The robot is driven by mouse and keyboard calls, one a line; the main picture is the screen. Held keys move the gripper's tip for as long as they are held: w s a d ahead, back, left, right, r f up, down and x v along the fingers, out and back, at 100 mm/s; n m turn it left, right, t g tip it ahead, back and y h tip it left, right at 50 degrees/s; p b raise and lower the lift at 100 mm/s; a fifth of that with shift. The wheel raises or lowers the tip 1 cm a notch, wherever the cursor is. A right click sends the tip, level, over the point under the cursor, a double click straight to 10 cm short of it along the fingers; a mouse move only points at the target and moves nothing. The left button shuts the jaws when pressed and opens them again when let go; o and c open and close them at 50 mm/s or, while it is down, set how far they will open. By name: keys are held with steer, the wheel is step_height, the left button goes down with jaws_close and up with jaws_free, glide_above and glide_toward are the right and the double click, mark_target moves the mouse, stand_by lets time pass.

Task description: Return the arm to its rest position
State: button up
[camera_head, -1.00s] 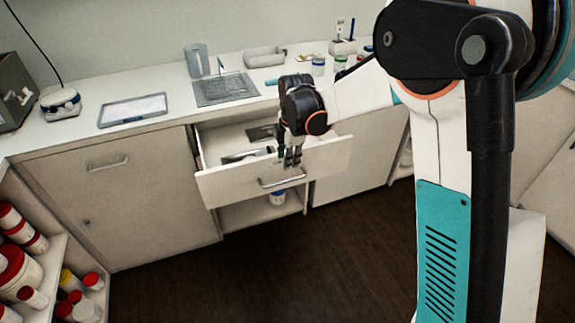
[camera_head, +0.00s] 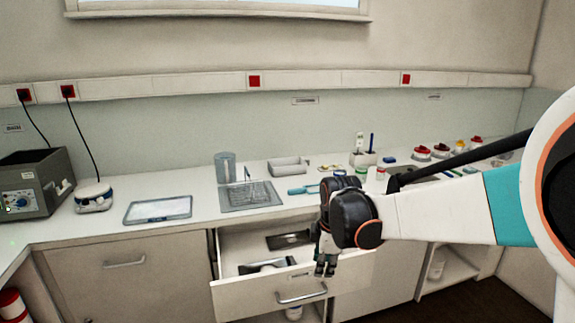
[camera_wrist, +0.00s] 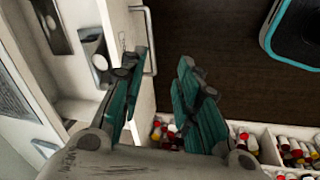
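My gripper (camera_head: 326,268) hangs fingers-down in front of and above the right part of the open drawer (camera_head: 250,300) in the head view. In the wrist view my gripper (camera_wrist: 155,95) shows two teal-padded fingers spread apart with nothing between them. The drawer's front and handle (camera_wrist: 148,40) lie beside the left finger; I cannot tell if they touch. My arm (camera_head: 440,215) reaches in from the right, and its forearm is roughly level.
The drawer holds metal pieces (camera_head: 266,265). The counter above carries a tablet-like tray (camera_head: 158,209), a metal rack (camera_head: 250,195), a clear jug (camera_head: 225,167) and a grey bin (camera_head: 289,166).

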steer(key=s+d+r+m+t, duration=0.1)
steer(key=s+d+r+m, duration=0.1)
steer(key=s+m, duration=0.3)
steer(key=s+d+r+m+t, duration=0.1)
steer(key=s+d+m, duration=0.3)
steer(key=s, duration=0.8)
steer(key=s+d+r+m+t, duration=0.2)
steer(key=s+d+r+m, duration=0.1)
steer(key=s+m, duration=0.5)
steer(key=shift+s+d+r+h, duration=0.25)
steer(key=shift+s+d+h, duration=0.05)
steer(key=shift+s+d, duration=0.3)
